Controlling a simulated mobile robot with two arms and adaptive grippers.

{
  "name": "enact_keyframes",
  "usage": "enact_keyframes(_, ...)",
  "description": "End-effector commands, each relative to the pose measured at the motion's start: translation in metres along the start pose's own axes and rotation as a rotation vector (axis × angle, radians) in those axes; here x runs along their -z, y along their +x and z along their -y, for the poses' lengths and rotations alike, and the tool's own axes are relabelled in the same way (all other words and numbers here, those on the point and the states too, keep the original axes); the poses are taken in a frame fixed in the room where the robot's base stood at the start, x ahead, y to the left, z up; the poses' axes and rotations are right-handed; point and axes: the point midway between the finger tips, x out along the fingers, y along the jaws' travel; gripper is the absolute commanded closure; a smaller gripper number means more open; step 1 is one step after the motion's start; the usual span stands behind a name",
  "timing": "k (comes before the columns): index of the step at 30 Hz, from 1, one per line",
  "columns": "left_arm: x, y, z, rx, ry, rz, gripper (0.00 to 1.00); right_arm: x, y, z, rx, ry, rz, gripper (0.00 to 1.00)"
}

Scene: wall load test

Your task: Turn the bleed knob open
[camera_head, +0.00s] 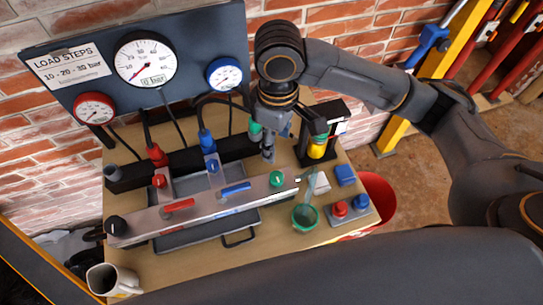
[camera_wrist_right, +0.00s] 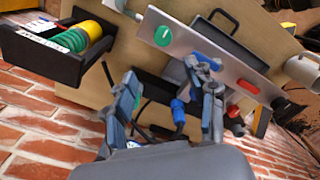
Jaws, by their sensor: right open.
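A metal manifold bar lies across the table. A green round knob with a white mark (camera_head: 276,179) sits near its right end and also shows in the wrist view (camera_wrist_right: 163,36). A black round knob (camera_head: 116,225) is at its left end. I cannot read a label saying which is the bleed knob. A red lever (camera_head: 179,205) and a blue lever (camera_head: 235,189) lie between them. My right gripper (camera_head: 270,150) points down behind the green knob, apart from it. In the wrist view its fingers (camera_wrist_right: 168,88) are spread and empty. My left gripper is not visible.
A gauge board (camera_head: 150,95) stands at the back with hoses below it. A black holder with yellow and green rolls (camera_head: 318,146) is right of my gripper. A green bowl (camera_head: 305,216), a red-and-blue button box (camera_head: 348,210) and a mug (camera_head: 112,280) stand near the edges.

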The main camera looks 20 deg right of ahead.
Motion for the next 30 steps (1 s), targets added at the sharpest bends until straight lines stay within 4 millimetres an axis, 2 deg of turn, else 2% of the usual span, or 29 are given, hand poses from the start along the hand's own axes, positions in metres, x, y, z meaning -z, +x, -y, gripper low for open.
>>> enact_keyframes(6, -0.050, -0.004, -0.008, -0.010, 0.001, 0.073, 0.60, -0.001, 0.035, 0.000, 0.003, 0.002, 0.005, 0.44)
enact_keyframes(10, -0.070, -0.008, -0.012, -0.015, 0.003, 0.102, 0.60, -0.001, 0.063, 0.001, 0.003, 0.002, 0.004, 0.44)
enact_keyframes(14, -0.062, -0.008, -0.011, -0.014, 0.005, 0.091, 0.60, -0.001, 0.090, 0.001, 0.002, 0.001, 0.003, 0.44)
enact_keyframes(18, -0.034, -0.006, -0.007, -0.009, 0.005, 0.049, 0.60, -0.001, 0.113, 0.001, 0.002, 0.000, 0.001, 0.44)
enact_keyframes(21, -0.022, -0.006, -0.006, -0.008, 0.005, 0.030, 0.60, 0.000, 0.124, 0.001, 0.001, 0.000, -0.001, 0.44)
enact_keyframes(25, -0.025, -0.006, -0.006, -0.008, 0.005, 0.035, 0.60, 0.000, 0.133, 0.001, 0.001, -0.001, -0.002, 0.44)
enact_keyframes(30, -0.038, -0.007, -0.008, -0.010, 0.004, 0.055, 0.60, 0.000, 0.135, 0.001, 0.000, -0.002, -0.003, 0.44)
